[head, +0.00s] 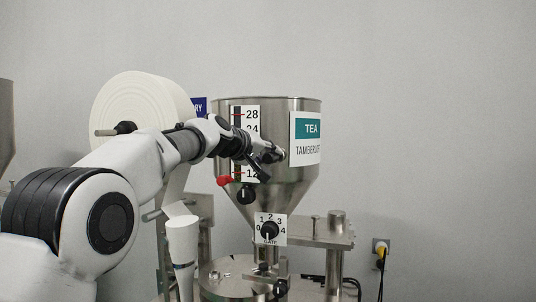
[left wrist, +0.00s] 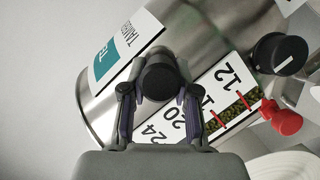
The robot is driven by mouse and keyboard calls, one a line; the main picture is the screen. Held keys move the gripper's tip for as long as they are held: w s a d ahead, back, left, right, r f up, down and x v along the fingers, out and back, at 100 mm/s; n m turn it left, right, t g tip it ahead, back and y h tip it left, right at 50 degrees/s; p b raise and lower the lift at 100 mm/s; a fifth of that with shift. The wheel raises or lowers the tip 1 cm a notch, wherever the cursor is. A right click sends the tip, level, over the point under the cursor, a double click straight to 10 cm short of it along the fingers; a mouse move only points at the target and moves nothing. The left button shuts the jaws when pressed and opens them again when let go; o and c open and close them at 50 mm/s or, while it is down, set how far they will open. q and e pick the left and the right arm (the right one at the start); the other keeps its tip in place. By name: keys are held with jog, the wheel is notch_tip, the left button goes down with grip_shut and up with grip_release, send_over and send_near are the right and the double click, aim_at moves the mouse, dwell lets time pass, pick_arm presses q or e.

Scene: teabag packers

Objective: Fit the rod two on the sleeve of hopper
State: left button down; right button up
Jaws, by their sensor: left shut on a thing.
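The steel hopper (head: 290,185) stands in the middle of the head view, with a TEA label (head: 307,137) and a level scale (head: 238,114). My left gripper (head: 268,158) is in front of its wall, between label and scale. In the left wrist view its fingers (left wrist: 158,100) are shut on a dark round-ended cylinder (left wrist: 158,77), which seems to be rod two. The rod points at the hopper wall (left wrist: 195,30). Its far end and the sleeve are hidden, so I cannot tell whether they touch. My right gripper is in neither view.
A red knob (head: 223,181) and a black knob (head: 246,196) sit low on the hopper, near my gripper. A gate dial (head: 269,230) is below. A large white roll (head: 135,100) stands behind my arm. Steel posts (head: 335,230) rise at the right.

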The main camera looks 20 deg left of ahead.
pick_arm(q)
jog(key=shift+w+r+p, duration=0.1)
jog(key=shift+w+p, duration=0.3)
jog(key=shift+w, duration=0.25)
jog(key=c, duration=0.8)
grip_release()
jog(key=shift+s, duration=0.1)
